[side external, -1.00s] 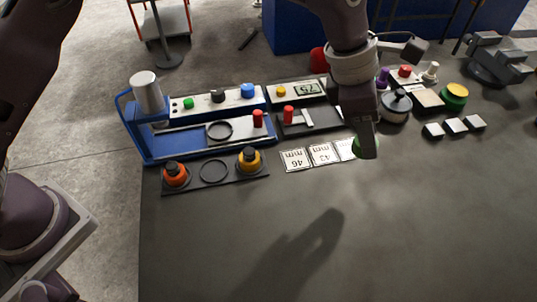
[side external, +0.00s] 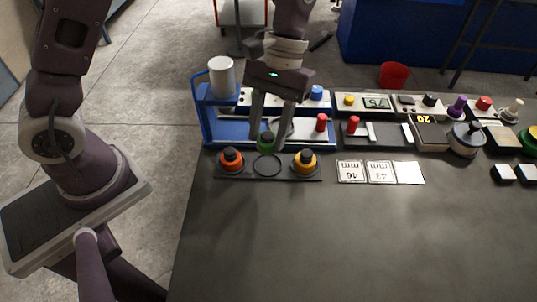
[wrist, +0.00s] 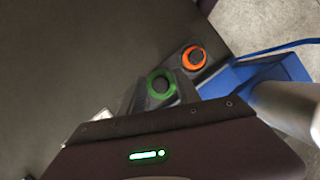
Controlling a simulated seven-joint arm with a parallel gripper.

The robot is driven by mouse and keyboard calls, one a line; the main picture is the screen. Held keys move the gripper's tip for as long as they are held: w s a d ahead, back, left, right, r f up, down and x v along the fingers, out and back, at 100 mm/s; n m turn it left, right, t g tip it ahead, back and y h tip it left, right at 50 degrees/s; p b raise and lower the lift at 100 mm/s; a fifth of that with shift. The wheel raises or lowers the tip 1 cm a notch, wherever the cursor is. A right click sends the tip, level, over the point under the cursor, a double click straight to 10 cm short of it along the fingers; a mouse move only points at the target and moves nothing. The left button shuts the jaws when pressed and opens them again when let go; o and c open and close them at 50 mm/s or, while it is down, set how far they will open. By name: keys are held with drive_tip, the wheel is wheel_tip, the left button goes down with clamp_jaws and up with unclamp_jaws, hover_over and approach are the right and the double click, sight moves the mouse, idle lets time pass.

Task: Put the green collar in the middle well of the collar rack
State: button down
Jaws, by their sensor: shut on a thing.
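The green collar (side external: 266,142), with a dark knob at its top, is upright between the fingers of my gripper (side external: 267,137). My gripper is shut on it, and the collar also shows in the wrist view (wrist: 160,86). The collar rack (side external: 236,178) is a dark strip at the front edge of the blue press. Its middle well (side external: 267,166) is an empty ring. In the side view the green collar appears just behind and above this ring; its exact height is unclear. An orange collar (side external: 231,161) sits in the left well and a yellow collar (side external: 305,162) in the right.
The blue press frame (side external: 208,122) with a white cylinder (side external: 221,77) stands close behind the rack. Red-handled levers (side external: 353,125) are to the right. White cards (side external: 380,172) lie right of the rack. The grey table in front is clear.

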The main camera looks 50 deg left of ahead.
wheel_tip(320, 180, down, 6)
drive_tip(key=shift+r, duration=0.2)
drive_tip(key=shift+f, duration=0.15)
drive_tip(key=c, duration=0.9)
unclamp_jaws()
drive_tip(key=shift+o, duration=0.2)
drive_tip(key=v, duration=1.2)
drive_tip(key=shift+r, duration=0.35)
